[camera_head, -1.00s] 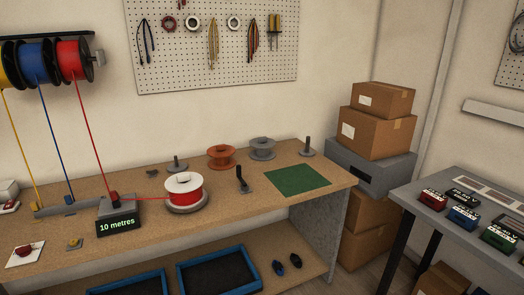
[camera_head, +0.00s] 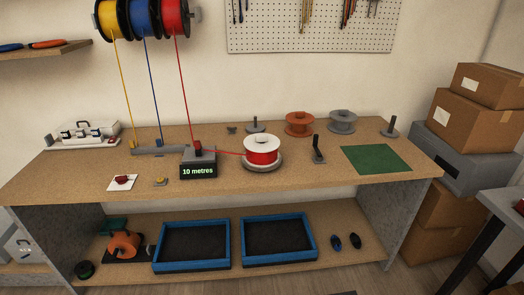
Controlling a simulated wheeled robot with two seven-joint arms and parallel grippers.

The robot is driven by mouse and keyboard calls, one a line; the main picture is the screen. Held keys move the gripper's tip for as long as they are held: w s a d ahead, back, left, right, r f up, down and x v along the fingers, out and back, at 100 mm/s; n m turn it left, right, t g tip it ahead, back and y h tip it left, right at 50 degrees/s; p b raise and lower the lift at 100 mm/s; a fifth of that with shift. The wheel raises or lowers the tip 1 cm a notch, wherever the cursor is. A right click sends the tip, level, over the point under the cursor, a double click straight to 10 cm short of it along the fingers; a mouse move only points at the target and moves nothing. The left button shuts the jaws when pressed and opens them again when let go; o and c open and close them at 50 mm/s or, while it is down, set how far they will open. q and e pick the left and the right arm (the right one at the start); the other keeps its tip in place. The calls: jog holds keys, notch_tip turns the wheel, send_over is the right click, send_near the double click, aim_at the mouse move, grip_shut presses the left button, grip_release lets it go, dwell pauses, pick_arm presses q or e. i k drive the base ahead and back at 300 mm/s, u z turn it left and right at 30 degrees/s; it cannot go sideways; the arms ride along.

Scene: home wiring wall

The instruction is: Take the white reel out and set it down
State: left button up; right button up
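The white reel (camera_head: 262,141) stands on a round grey base (camera_head: 262,163) on the workbench, with red wire wound around its middle. A red wire runs from it left to the grey meter block (camera_head: 198,162), whose display reads "10 metres". An upright dark lever (camera_head: 318,148) stands just right of the reel. Neither of my grippers shows in the view.
A green mat (camera_head: 376,159) lies bare at the bench's right. An orange reel (camera_head: 299,123) and a grey reel (camera_head: 341,121) stand behind. Upright posts (camera_head: 390,127) stand on the bench. Two blue trays (camera_head: 278,238) sit on the lower shelf.

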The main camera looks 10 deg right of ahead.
aim_at(263, 147)
jog(key=z, duration=0.55)
jog(key=i, duration=1.25)
jog(key=u, duration=0.35)
